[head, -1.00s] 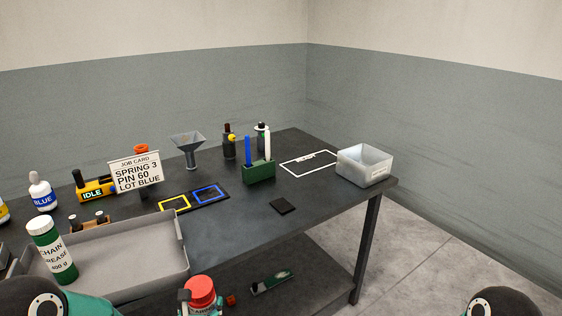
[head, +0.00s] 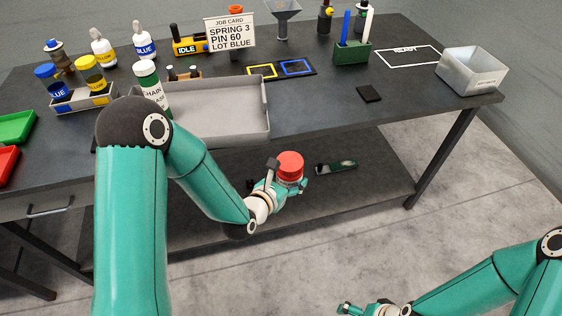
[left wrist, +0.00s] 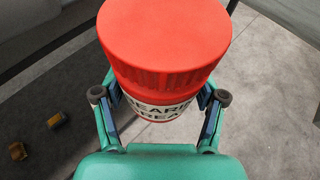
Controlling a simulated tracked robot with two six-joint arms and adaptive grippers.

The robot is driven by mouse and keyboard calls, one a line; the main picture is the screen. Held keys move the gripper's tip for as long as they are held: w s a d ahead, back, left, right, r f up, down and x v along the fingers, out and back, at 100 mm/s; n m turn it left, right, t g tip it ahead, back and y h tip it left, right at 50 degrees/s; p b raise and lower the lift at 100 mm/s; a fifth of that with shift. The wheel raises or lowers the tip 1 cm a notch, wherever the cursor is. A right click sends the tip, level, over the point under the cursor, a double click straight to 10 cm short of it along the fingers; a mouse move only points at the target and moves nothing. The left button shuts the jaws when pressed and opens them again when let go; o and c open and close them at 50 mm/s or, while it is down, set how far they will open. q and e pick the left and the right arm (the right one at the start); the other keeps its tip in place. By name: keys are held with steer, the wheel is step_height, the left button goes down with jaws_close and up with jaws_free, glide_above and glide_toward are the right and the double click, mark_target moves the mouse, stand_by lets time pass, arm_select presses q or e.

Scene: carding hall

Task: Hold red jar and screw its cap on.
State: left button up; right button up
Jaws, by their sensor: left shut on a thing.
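The red jar (left wrist: 158,112), with a white label reading in part "BEARI" and "REA", is upright in my left gripper (head: 278,184), in front of the table edge. The left gripper (left wrist: 160,103) is shut on its body, one finger on each side. A wide red ribbed cap (head: 290,164) sits on top of the jar; it fills the upper middle of the left wrist view (left wrist: 165,40). I cannot tell how tight it is. My right gripper (head: 368,310) is at the bottom edge of the head view, away from the jar, partly cut off.
A grey tray (head: 262,118) is at the table's front edge, with a green and white chain grease bottle (head: 150,86) at its left end. A grey bin (head: 474,72) stands at the right end. A green object (head: 337,167) lies below the table.

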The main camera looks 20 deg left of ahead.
arm_select(q)
steer(key=s+d+m+g+h, duration=0.1)
steer(key=s+d+m+h, duration=0.1)
steer(key=d, duration=0.3)
steer(key=s+d+f+m+g+h, duration=0.1)
steer(key=s+d+m+h, duration=0.2)
steer(key=s+d+h, duration=0.1)
steer(key=shift+s+d+m+g, duration=0.15)
steer(key=shift+d+m+g, duration=0.2)
steer(key=shift+d, duration=0.45)
steer(key=shift+f, duration=0.1)
jaws_close()
arm_select(e)
steer(key=shift+c, duration=1)
steer(key=w+a+r+n+g, duration=0.2)
steer(key=w+a+r+n, duration=0.15)
steer(key=w+n, duration=0.75)
steer(key=w+a+r+n+h, duration=0.1)
steer(key=w+r+n+h, duration=0.25)
steer(key=r+n, duration=0.85)
steer(key=w+a+r+n+h, duration=0.15)
steer(key=w+r+n, duration=0.35)
steer(key=r+n, duration=0.65)
steer(key=a+r+n, duration=0.3)
steer(key=a, duration=0.2)
steer(key=s+a+r+n+t+y, duration=0.1)
steer(key=a+r+n, duration=0.2)
steer(key=a, duration=0.2)
steer(key=shift+s+a+r, duration=0.25)
steer(key=shift+s, duration=0.05)
